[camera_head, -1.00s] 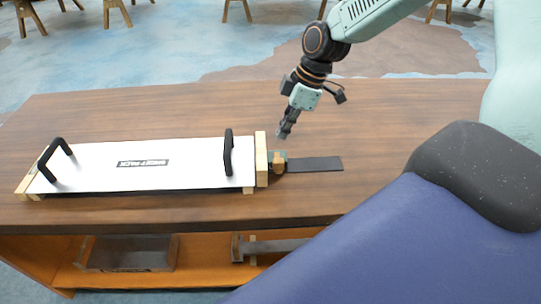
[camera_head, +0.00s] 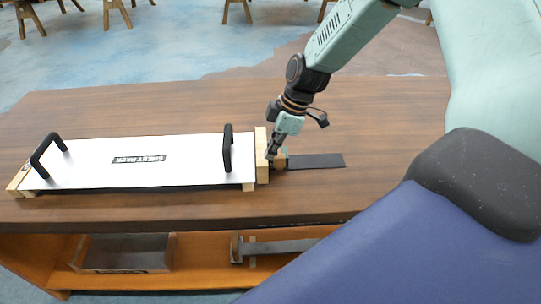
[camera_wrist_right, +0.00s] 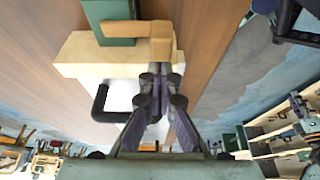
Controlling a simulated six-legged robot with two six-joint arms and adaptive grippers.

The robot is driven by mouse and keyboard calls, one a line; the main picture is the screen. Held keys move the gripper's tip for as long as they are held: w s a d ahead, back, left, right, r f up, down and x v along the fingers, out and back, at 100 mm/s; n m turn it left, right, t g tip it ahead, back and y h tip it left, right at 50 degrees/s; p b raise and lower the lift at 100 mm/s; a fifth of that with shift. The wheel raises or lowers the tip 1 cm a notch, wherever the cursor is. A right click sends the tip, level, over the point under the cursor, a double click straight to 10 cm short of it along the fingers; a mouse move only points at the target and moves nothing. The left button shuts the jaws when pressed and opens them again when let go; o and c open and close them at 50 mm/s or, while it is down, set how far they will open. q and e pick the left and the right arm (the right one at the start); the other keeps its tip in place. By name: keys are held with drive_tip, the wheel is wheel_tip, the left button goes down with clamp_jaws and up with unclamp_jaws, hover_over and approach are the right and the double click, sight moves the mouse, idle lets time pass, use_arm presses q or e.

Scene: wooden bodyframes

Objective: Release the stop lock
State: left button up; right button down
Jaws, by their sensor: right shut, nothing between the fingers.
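The stop lock, a small tan wooden piece (camera_head: 280,161) on a green mount, sits at the right end of a white panel with black handles (camera_head: 140,160). In the right wrist view the tan piece (camera_wrist_right: 135,36) lies across the green mount (camera_wrist_right: 115,14), beside a pale wooden end block (camera_wrist_right: 85,55). My right gripper (camera_head: 270,157) is shut and empty, pointing down at the end block and the tan piece. Its fingertips (camera_wrist_right: 160,70) appear right beside the tan piece; I cannot tell whether they touch. My left gripper is not in view.
A flat dark strip (camera_head: 316,161) extends right from the lock on the wooden table (camera_head: 330,110). A tray (camera_head: 125,253) and a similar strip (camera_head: 275,246) lie on the shelf below. The table behind the panel is clear.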

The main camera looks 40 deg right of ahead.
drive_tip(key=shift+a+f, duration=0.1)
drive_tip(key=shift+f, duration=0.2)
idle(0.4)
